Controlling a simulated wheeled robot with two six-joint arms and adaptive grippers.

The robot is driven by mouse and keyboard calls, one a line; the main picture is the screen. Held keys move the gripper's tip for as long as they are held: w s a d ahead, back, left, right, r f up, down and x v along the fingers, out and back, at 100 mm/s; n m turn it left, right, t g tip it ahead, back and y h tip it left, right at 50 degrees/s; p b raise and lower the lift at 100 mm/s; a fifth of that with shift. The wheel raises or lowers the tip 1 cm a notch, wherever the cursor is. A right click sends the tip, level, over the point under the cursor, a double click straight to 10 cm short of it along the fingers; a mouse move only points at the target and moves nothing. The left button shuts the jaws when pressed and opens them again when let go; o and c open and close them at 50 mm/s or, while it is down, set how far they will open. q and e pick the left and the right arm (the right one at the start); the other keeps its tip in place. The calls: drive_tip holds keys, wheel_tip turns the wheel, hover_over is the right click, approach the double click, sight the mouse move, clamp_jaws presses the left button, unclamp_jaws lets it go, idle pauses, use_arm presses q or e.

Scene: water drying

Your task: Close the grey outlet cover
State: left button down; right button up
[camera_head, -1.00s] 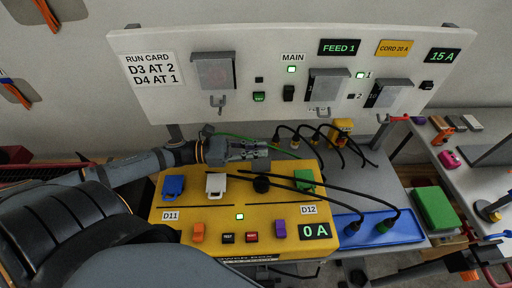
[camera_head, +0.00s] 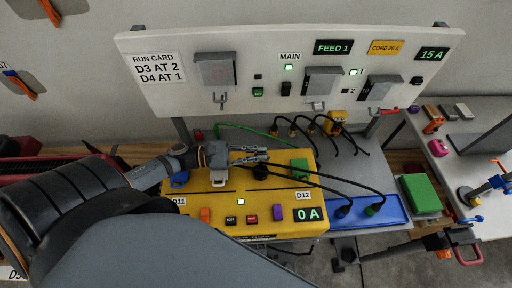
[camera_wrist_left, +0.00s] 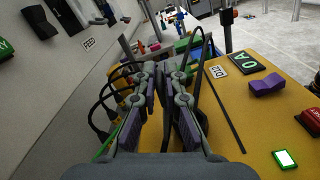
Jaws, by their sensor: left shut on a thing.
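The grey outlet cover (camera_head: 218,178) is the pale plate on top of the yellow box (camera_head: 290,228), between a blue cover (camera_head: 180,179) and a black plug (camera_head: 261,173). My left gripper (camera_head: 262,156) reaches in from the left over the box's back edge. Its wrist partly hides the pale cover, and I cannot tell how far the cover is tilted. In the left wrist view the gripper's fingers (camera_wrist_left: 162,80) are close together, with something dark and unclear between them. The pale cover cannot be made out in that view. My right gripper is not in view.
A green cover (camera_head: 300,167) stands at the box's right. Black cables run from the box to a blue tray (camera_head: 396,208). A white panel (camera_head: 180,88) with covered outlets stands behind. A green cable (camera_head: 235,128) lies behind the gripper.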

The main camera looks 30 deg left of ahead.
use_arm(q)
drive_tip(key=shift+s+f, duration=0.1)
drive_tip(key=shift+f, duration=0.05)
idle(0.3)
drive_tip(key=c, duration=1.5)
unclamp_jaws()
drive_tip(key=shift+w, duration=0.2)
drive_tip(key=shift+s+a, duration=0.15)
drive_tip(key=shift+s, duration=0.15)
drive_tip(key=shift+v, duration=3.45)
drive_tip(key=shift+w+a, duration=0.1)
drive_tip(key=shift+w, duration=0.05)
